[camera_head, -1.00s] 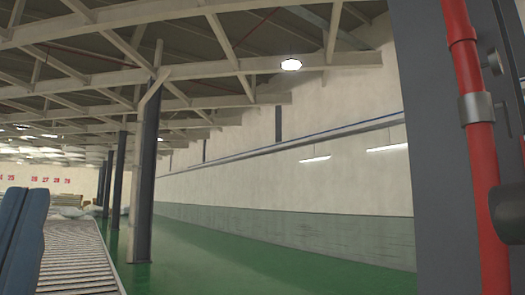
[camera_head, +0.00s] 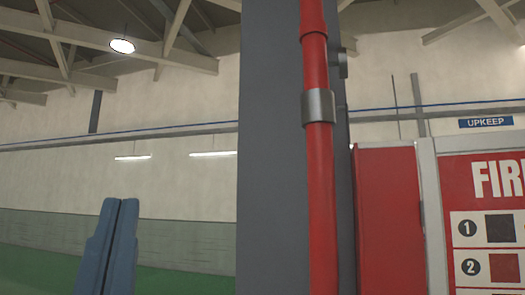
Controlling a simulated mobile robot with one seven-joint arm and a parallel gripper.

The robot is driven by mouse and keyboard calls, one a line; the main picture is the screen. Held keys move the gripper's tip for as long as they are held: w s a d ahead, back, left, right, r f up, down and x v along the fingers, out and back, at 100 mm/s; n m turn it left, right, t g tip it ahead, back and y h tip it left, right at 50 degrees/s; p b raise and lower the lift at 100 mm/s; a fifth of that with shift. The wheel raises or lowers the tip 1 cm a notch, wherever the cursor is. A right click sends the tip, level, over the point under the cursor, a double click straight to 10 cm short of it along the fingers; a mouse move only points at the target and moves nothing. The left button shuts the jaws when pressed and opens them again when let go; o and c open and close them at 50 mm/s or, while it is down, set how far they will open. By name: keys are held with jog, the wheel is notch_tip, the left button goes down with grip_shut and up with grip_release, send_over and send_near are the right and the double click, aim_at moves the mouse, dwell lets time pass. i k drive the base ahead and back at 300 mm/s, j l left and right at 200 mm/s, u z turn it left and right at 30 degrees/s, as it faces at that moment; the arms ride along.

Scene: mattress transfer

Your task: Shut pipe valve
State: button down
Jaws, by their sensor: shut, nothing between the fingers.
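A red vertical pipe (camera_head: 320,180) runs down the front of a dark grey pillar, with a metal clamp band (camera_head: 318,107) around it. No valve handle can be made out on the visible stretch of pipe. A small dark fitting (camera_head: 341,63) sticks out just right of the pipe near the top; I cannot tell what it is. My gripper (camera_head: 122,205) shows at lower left as two blue fingers pointing up, shut together and empty. It appears left of the pillar, apart from the pipe in the picture.
The grey pillar (camera_head: 268,170) stands at the centre. Right of it are a red cabinet (camera_head: 388,220) and a fire notice board (camera_head: 485,215). A blue UPKEEP sign (camera_head: 486,122) hangs on the back wall. Green floor (camera_head: 45,270) shows at lower left.

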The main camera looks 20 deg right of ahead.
aim_at(346, 107)
jog(key=i+l+z, duration=0.15)
jog(key=z, duration=0.25)
jog(key=i+l+z, duration=0.15)
jog(key=z, duration=0.25)
jog(key=i+z, duration=0.25)
jog(key=z, duration=0.15)
jog(key=i+z, duration=0.25)
jog(key=z, duration=0.15)
jog(key=i+l, duration=0.1)
jog(key=i, duration=0.3)
jog(key=l+z, duration=0.05)
